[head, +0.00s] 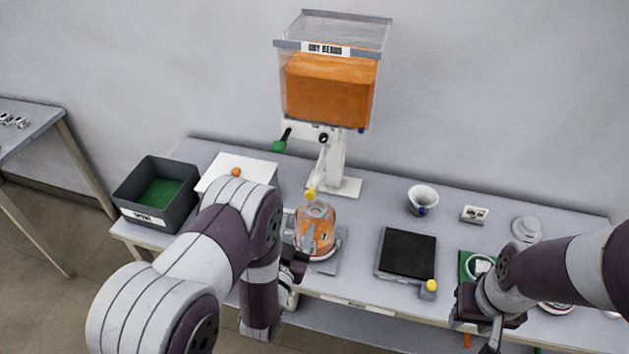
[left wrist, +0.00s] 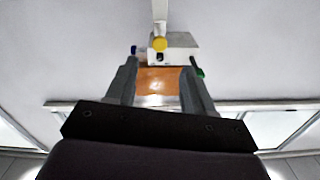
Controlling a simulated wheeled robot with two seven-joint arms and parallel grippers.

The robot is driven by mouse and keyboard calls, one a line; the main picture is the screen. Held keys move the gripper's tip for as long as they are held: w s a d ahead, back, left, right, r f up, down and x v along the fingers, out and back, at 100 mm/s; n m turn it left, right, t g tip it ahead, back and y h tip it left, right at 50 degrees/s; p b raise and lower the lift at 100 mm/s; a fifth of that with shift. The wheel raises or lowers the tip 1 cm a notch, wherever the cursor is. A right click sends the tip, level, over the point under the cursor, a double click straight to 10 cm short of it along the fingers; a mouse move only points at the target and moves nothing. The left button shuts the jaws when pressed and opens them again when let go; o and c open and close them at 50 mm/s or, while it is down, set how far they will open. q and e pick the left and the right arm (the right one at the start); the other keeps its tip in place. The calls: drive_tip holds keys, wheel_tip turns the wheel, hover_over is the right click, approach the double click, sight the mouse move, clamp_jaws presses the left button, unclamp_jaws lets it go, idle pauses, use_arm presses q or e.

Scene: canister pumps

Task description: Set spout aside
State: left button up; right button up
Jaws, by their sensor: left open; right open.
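The spout (head: 320,172) is a thin white tube hanging from the hopper's valve, with a yellow end just above an orange canister (head: 313,240). In the left wrist view the white tube and its yellow end (left wrist: 160,44) show beyond the fingers. My left gripper (head: 294,268) is beside the canister at the table's front, largely hidden by my own arm. Its fingers (left wrist: 158,85) are apart, with nothing seen held between them; the orange hopper shows in the gap. My right gripper (head: 482,325) is open at the table's front right, and looks empty.
A clear hopper (head: 330,75) of orange stuff stands on a white stand. A dark bin (head: 145,190) and white tray (head: 215,165) are at the left. A black pad (head: 407,254), white cup (head: 422,200) and green mat (head: 466,262) are at the right.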

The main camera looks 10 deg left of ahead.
sight(309, 197)
use_arm(q)
drive_tip(key=w+p, duration=0.1)
drive_tip(key=w, duration=0.4)
drive_tip(key=w+p, duration=0.1)
drive_tip(key=w, duration=0.4)
drive_tip(key=shift+w+d, duration=0.2)
drive_tip(key=shift+w, duration=0.2)
drive_tip(key=shift+w+r, duration=0.15)
drive_tip(key=shift+w, duration=0.4)
drive_tip(key=shift+w+f, duration=0.2)
drive_tip(key=shift+w, duration=0.2)
drive_tip(key=shift+s+r, duration=0.1)
clamp_jaws()
drive_tip(key=shift+d, duration=0.15)
use_arm(e)
wheel_tip(309, 197, up, 2)
drive_tip(key=shift+d+r, duration=0.1)
drive_tip(key=shift+r, duration=0.1)
